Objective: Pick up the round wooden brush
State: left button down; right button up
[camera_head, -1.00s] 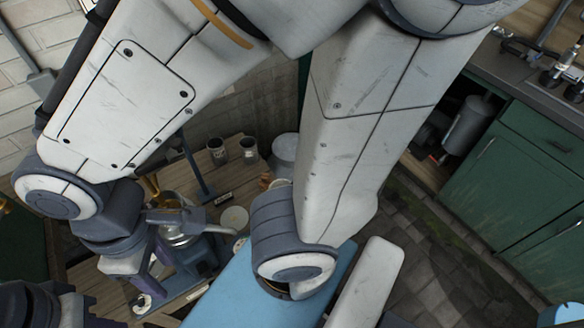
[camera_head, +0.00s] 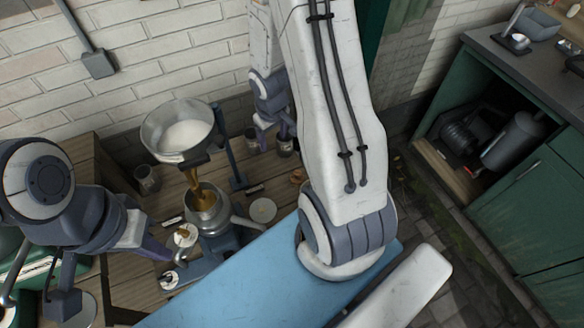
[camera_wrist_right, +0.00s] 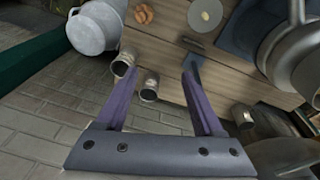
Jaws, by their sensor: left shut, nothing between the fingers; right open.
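I cannot tell for sure which thing is the round wooden brush. A pale round disc (camera_head: 263,210) lies flat on the wooden table; it also shows at the top of the right wrist view (camera_wrist_right: 205,14). A brown-orange lump (camera_head: 297,176) lies near it, partly behind my right arm, and shows in that wrist view too (camera_wrist_right: 144,14). My right gripper (camera_wrist_right: 161,72) is open and empty over the table's edge, by the metal mugs (camera_wrist_right: 149,88). My left gripper (camera_head: 168,254) is shut and empty, left of the separator.
A metal separator (camera_head: 203,205) with a large bowl (camera_head: 178,130) stands on the wooden table (camera_head: 130,215). A grey pot (camera_wrist_right: 94,27) shows at the left of the right wrist view. Green cabinets (camera_head: 535,205) stand at the right. Paved floor lies between.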

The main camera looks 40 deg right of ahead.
send_near(297, 172)
jog(key=shift+m+y, duration=0.3)
jog(key=shift+y, duration=0.1)
jog(key=f, duration=0.1)
jog(key=f+b, duration=0.1)
jog(key=d+f, duration=0.1)
jog(key=f, duration=0.1)
jog(key=shift+w, duration=0.35)
jog(key=shift+a+f+b, duration=0.1)
jog(key=shift+f+b, duration=0.2)
jog(key=shift+f, duration=0.6)
jog(key=shift+w+f, duration=0.1)
jog(key=shift+f, duration=1)
jog(key=shift+w+f, duration=0.15)
jog(key=shift+f, duration=0.95)
grip_shut()
